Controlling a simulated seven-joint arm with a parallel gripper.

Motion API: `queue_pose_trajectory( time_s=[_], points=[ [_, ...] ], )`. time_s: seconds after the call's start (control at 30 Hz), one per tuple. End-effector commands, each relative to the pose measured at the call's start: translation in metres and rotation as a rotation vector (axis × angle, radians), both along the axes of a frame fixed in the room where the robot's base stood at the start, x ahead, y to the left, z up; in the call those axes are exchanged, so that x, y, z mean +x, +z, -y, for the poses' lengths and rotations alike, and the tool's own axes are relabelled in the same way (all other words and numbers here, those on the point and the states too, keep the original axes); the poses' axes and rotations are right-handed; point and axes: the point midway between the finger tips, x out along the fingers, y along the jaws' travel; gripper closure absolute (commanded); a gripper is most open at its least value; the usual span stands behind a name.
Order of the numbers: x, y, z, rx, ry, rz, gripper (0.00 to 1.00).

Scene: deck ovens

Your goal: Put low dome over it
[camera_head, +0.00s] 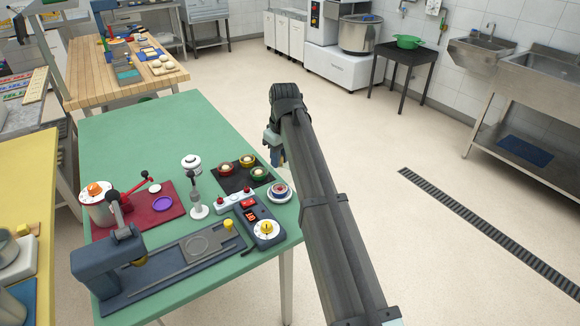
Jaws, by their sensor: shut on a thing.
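My gripper (274,150) hangs above the right edge of the green table, past the black mat (240,188). My dark arm partly covers it. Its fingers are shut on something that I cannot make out. Small red bowls (225,171) and a green bowl (259,174) with pale contents sit on the mat, below and left of my gripper. A round white and blue dish (279,192) with a reddish middle lies near the table edge, below my gripper. I cannot pick out the low dome with certainty.
The green table (140,140) is clear at the back. A white-topped stand (191,162), a timer box (264,228), a blue press (108,262), a red mat (150,212) and a pot with an orange top (97,205) crowd its front. Floor lies open to the right.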

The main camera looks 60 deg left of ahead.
Motion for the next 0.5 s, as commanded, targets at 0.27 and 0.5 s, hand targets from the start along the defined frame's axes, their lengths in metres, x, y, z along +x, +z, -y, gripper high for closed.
queue_pose_trajectory(
  time_s=[0.27,0.5],
  points=[
    [0.0,-0.01,-0.005,-0.001,-0.001,-0.001,1.0],
    [0.0,-0.025,-0.005,0.0,-0.001,0.0,1.0]
  ],
)
